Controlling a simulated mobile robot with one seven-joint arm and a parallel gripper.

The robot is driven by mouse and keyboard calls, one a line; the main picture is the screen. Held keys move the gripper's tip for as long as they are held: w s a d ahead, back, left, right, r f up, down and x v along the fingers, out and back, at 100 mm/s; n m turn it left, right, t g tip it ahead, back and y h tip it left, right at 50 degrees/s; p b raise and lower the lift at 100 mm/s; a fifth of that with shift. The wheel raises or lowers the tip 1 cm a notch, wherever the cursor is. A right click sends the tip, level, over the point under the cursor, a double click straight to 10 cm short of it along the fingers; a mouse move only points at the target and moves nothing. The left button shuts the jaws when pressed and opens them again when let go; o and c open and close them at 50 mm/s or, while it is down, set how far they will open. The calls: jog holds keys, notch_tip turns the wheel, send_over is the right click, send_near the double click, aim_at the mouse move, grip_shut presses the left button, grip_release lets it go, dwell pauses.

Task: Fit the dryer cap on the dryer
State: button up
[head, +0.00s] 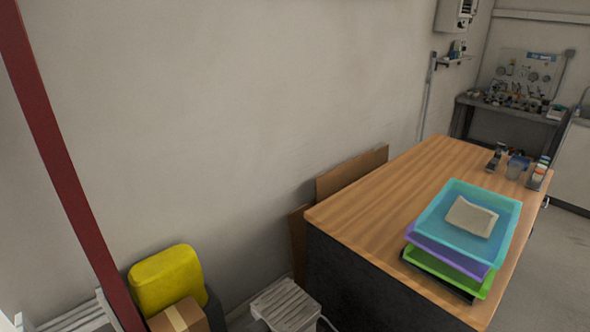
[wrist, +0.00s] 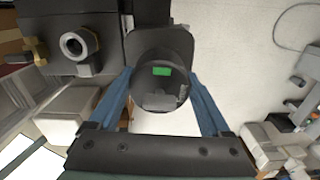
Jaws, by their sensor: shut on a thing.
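In the wrist view my gripper (wrist: 160,77) has its two blue fingers closed on the sides of a dark round piece (wrist: 155,90), which looks like the dryer cap. A small green patch shows on its face. A dark, rounded block sits directly behind it at the top of the view; I cannot tell whether the two touch. Dark machinery (wrist: 100,22) with a pale ring-shaped fitting (wrist: 78,45) is at the upper left. I cannot tell for sure which part is the dryer. The head view shows neither my gripper nor the cap.
In the head view a wooden-topped table (head: 375,215) holds stacked coloured trays (head: 432,240). A yellow container (head: 166,279) and a cardboard box (head: 180,316) stand at the lower left. A workbench (head: 510,110) stands far right. Pale floor (wrist: 235,60) is open right of centre in the wrist view.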

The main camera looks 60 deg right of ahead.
jog(key=shift+f+b, duration=0.65)
jog(key=shift+f, duration=0.45)
jog(key=o, duration=1.3)
notch_tip(320, 180, up, 13)
jog(key=shift+p, duration=0.4)
